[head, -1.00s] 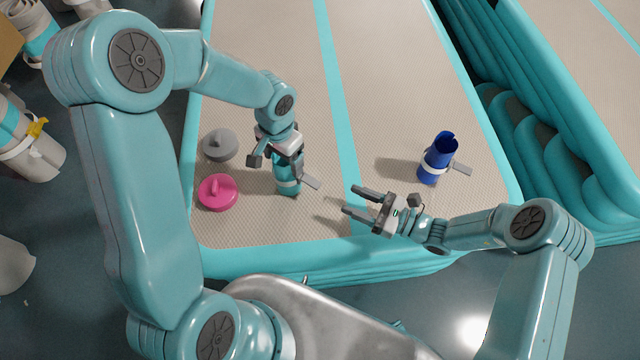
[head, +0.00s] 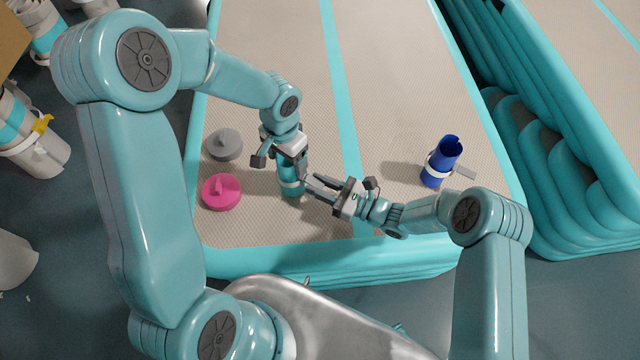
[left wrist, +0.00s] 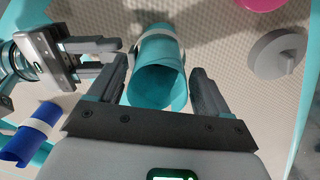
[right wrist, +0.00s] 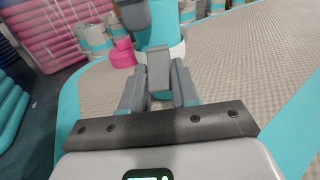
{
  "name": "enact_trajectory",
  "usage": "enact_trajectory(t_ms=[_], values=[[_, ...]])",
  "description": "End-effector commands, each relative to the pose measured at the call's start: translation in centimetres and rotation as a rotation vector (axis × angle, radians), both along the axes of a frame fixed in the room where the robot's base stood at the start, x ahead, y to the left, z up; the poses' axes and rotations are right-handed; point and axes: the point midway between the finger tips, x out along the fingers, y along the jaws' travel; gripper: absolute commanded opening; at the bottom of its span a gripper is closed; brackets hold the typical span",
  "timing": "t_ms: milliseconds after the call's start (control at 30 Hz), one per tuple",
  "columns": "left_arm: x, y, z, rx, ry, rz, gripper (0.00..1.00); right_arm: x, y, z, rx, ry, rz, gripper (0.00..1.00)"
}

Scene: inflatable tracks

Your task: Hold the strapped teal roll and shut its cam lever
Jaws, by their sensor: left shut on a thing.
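The teal roll (head: 290,174) stands upright on the mat with a white strap (head: 291,190) around its lower part. My left gripper (left wrist: 160,85) is shut on the roll from above; the left wrist view looks into the roll's open end (left wrist: 155,86). My right gripper (head: 316,189) is beside the roll, low on its right side. It also shows in the left wrist view (left wrist: 118,58). In the right wrist view the grey cam lever (right wrist: 158,72) sticks out from the roll toward the camera, between the open right fingers. I cannot tell whether they touch it.
A pink disc (head: 221,191) and a grey disc (head: 224,145), both with raised handles, lie left of the roll. A strapped blue roll (head: 441,163) stands at the right with its own lever out. The mat (head: 400,90) is clear behind.

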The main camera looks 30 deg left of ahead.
Motion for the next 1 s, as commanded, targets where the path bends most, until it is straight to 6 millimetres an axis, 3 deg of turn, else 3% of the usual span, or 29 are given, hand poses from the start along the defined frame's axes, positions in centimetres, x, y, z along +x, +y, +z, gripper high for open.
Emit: enact_trajectory(t_ms=[33, 67, 100, 700, 733, 800, 1000], values=[[-0.01, -0.03, -0.03, -0.001, 0.0, 0.0, 0.33, 0.0, -0.01, -0.01, 0.0, 0.0, 0.0, 0.12], [-0.01, -0.03, -0.03, -0.001, 0.0, 0.0, 0.33, 0.0, -0.01, -0.01, 0.0, 0.0, 0.0, 0.02], [-0.01, -0.03, -0.03, -0.001, 0.0, 0.0, 0.33, 0.0, -0.02, -0.01, 0.0, 0.0, 0.0, 0.0], [-0.03, -0.03, -0.03, -0.001, 0.001, 0.0, 0.33, -0.01, 0.2, -0.45, 0.128, -0.002, 0.001, 0.0], [-0.03, -0.03, -0.03, -0.001, 0.001, 0.0, 0.33, -0.01, 0.2, -0.45, 0.127, -0.001, 0.001, 0.28], [-0.03, -0.03, -0.03, -0.001, 0.001, 0.0, 0.33, -0.01, 0.2, -0.45, 0.127, -0.001, 0.001, 0.51], [-0.02, -0.02, -0.03, 0.0, 0.001, 0.0, 0.33, -0.01, 0.2, -0.46, 0.127, -0.001, 0.001, 0.51]])
